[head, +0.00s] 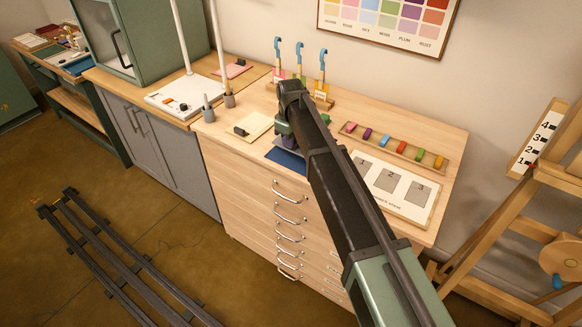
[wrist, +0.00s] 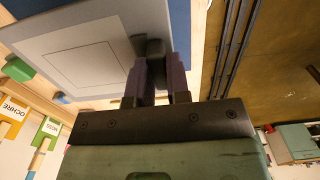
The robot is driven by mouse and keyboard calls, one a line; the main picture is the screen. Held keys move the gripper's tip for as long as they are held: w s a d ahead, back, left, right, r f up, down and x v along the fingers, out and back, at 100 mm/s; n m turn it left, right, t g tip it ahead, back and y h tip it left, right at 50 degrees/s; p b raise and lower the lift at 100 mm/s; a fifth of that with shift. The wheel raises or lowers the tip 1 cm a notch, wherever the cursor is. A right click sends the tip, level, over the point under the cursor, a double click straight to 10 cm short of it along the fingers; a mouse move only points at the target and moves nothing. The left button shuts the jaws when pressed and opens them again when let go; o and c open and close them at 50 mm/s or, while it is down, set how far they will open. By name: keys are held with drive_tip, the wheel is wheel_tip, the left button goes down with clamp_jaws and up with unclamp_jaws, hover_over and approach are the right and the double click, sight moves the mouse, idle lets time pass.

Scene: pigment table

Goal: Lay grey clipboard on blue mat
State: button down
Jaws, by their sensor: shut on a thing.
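The grey clipboard (wrist: 85,50) fills the upper left of the wrist view, a pale board with a thin rectangle outlined on it. My gripper (wrist: 160,75) is shut on the dark clip at its edge. The blue mat (head: 286,159) lies near the front edge of the wooden drawer top in the head view, partly covered by my arm. In the wrist view, blue of the mat (wrist: 18,12) shows past the clipboard's edge. The gap between board and mat cannot be judged. In the head view my arm mostly hides the gripper and clipboard.
A cream board with a dark clip (head: 253,126) lies left of the mat. A tray of coloured blocks (head: 395,146) and a numbered board (head: 390,188) lie to the right. A rack with blue hooks (head: 300,62) stands behind. An easel (head: 530,200) stands at the right.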

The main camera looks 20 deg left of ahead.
sight(290, 151)
drive_tip(key=shift+f, duration=0.25)
wheel_tip(290, 151, down, 5)
drive_tip(key=b, duration=0.4)
drive_tip(key=shift+r, duration=0.55)
drive_tip(key=shift+f, duration=0.25)
drive_tip(key=c, duration=1.1)
unclamp_jaws()
wheel_tip(290, 151, up, 13)
drive_tip(key=p, duration=1.2)
drive_tip(key=shift+p, duration=0.3)
drive_tip(key=shift+f, duration=0.25)
